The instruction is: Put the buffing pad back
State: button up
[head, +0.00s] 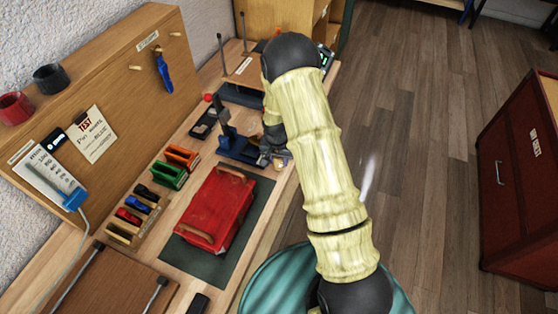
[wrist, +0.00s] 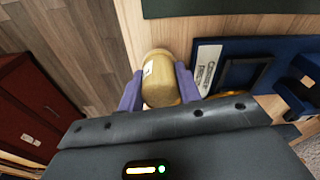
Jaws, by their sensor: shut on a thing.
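My gripper (wrist: 160,88) is shut on a rounded tan thing with a small white tag, which looks like the buffing pad (wrist: 160,92). The purple-grey fingers press it from both sides. In the head view my gripper (head: 274,160) is over the right edge of the workbench, beside a blue stand (head: 240,147). The pad is mostly hidden there by my wrist. In the wrist view the blue base (wrist: 232,52) with a white label lies right of the pad. I cannot tell whether the pad touches anything below.
A red case (head: 214,208) lies on a dark mat (head: 258,210). Left of it are green (head: 168,175) and orange (head: 181,157) holders and a wooden rack (head: 125,236). A board (head: 110,85) with pegs stands behind. A dark red cabinet (head: 520,185) stands right, across open floor.

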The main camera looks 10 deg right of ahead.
aim_at(278, 159)
jog(key=shift+f, duration=0.8)
jog(key=o, duration=1.2)
jog(key=shift+c, duration=0.2)
jog(key=r+b, duration=0.1)
jog(key=r, duration=0.6)
jog(key=s+r+b, duration=0.1)
jog(key=r, duration=0.3)
jog(key=shift+s+a+r+b, duration=0.1)
jog(key=shift+a+r+b, duration=0.1)
jog(key=shift+a+b, duration=0.15)
jog(key=shift+r, duration=0.3)
